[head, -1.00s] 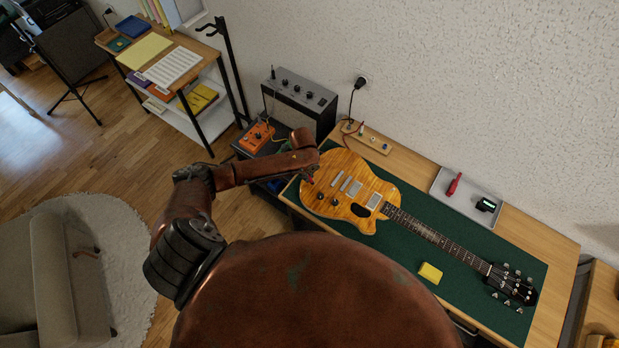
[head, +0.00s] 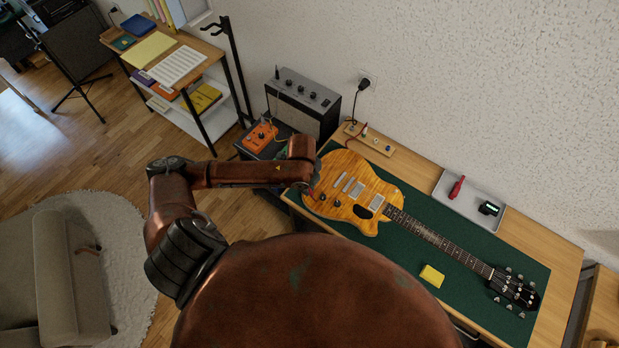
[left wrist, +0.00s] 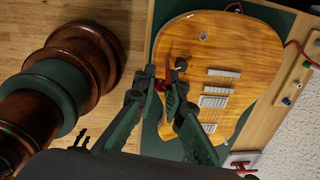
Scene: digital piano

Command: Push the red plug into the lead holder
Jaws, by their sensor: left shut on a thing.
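The lead holder (head: 382,146) is a small wooden strip with coloured parts at the back of the table, near the wall. It also shows at the right edge of the left wrist view (left wrist: 294,82). My left gripper (left wrist: 166,84) is shut on the red plug (left wrist: 160,86), over the edge of the amber guitar's body (left wrist: 225,60). I cannot tell whether the plug touches the guitar. In the head view the forearm mostly hides the gripper, and a bit of red shows beside the guitar (head: 372,180). My right gripper is not in view.
The guitar lies on a green mat (head: 470,243). A red cable (left wrist: 290,45) runs toward the holder. A grey tray (head: 448,207) holds a red tool and a small black device. An amplifier (head: 303,103) and an orange pedal (head: 261,134) stand left of the table. A yellow cloth (head: 431,276) lies in front.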

